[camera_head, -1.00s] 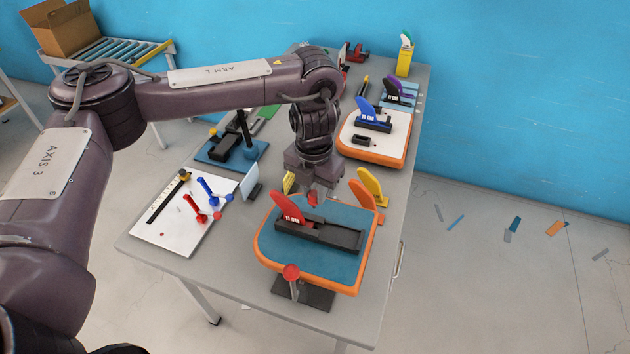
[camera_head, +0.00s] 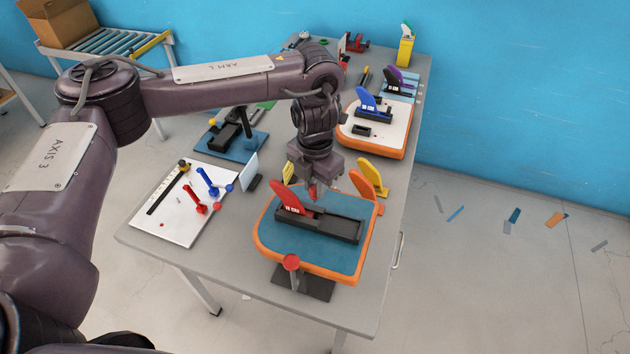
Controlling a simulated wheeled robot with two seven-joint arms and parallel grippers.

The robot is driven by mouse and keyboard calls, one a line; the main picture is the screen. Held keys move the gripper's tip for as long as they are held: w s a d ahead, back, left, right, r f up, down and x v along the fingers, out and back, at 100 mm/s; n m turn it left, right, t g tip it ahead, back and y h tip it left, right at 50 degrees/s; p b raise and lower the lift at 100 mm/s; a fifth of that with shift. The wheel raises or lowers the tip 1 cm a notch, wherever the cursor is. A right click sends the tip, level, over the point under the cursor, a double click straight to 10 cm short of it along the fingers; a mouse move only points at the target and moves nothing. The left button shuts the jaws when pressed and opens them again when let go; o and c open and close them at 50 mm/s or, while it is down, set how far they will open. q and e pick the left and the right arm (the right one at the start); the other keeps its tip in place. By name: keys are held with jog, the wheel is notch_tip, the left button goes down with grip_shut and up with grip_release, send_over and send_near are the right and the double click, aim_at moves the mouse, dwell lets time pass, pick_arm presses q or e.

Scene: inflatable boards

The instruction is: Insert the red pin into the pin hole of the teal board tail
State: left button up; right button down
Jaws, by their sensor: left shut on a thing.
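The teal board tail (camera_head: 290,246) lies flat at the table's near end, with an orange rim. A black box (camera_head: 328,225) with a long slot sits on it. A red fin (camera_head: 288,192) stands upright at the box's left end. My left gripper (camera_head: 313,186) points down just above the box, right behind the red fin. It is shut on the red pin (camera_head: 313,193), whose red tip shows below the jaws. The pin hole is hidden or too small to make out, and I cannot tell whether the pin touches the box. My right gripper is out of view.
An orange fin (camera_head: 362,185) and a yellow fin (camera_head: 371,173) stand close behind the board on the right. A white panel (camera_head: 182,215) with red and blue tools lies left. A white board (camera_head: 380,140) with a blue fin is farther back.

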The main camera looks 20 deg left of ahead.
aim_at(315, 196)
pick_arm(q)
jog(key=shift+f+b, duration=1.25)
jog(key=shift+f, duration=0.8)
jog(key=shift+f+b, duration=1.35)
jog(key=shift+f, duration=0.65)
jog(key=o, duration=0.9)
jog(key=shift+c, duration=0.2)
jog(key=shift+o, duration=0.8)
jog(key=shift+d+r, duration=0.1)
jog(key=shift+d, duration=0.05)
